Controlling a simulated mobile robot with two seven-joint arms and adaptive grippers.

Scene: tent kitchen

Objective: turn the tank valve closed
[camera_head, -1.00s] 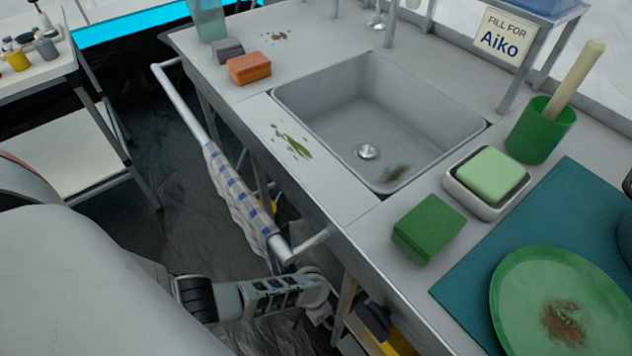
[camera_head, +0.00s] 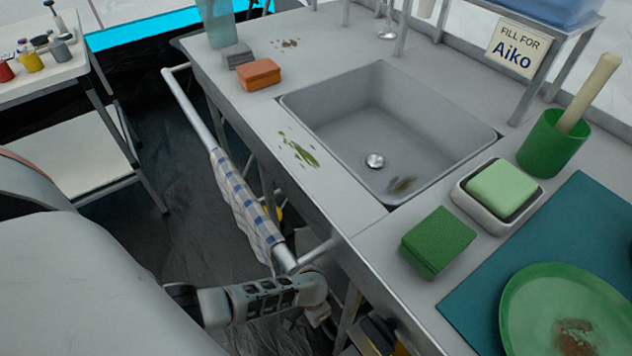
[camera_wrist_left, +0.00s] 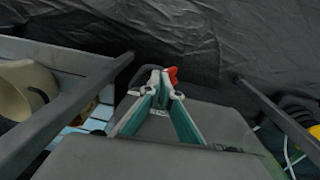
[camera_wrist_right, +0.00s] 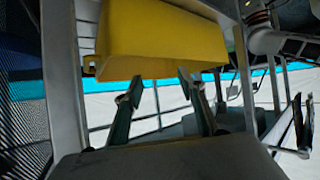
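A small red part (camera_wrist_left: 173,74), which looks like the tank valve's handle, shows at the tips of my left gripper (camera_wrist_left: 161,76) in the left wrist view. The two fingers converge closely there and look shut on it, with a dark curved hose beside them. The tank body is not clearly visible. My right gripper (camera_wrist_right: 158,88) is open with nothing between its fingers, just below a yellow box (camera_wrist_right: 165,40). In the head view one of my arms reaches low beside the counter, and neither gripper shows.
The counter (camera_head: 350,222) holds a sink (camera_head: 420,125), a green sponge (camera_head: 438,241), a soap dish (camera_head: 470,208) and a green plate (camera_head: 540,300). A rail with a checked towel (camera_head: 243,205) runs along its front. Grey bars (camera_wrist_left: 75,115) flank the left gripper.

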